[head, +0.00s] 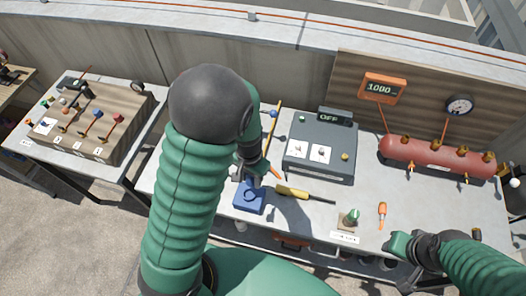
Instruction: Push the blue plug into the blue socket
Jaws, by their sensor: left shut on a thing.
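The blue socket (249,197) is a blue block on the grey table, just left of the table's middle. My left gripper (249,178) points down right above it. It is shut on what appears to be the blue plug, which the fingers and wrist largely hide. I cannot tell whether the plug touches the socket or is in it. My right gripper (399,245) is at the table's front edge, far to the right of the socket. Its fingers are too small to tell open from shut.
A yellow-handled screwdriver (296,193) lies just right of the socket. Behind it stands a grey box (321,160) with an OFF display. A red tank (435,157) is at the right, and a small green-topped part (350,218) is near the front edge. A side table (45,140) is left.

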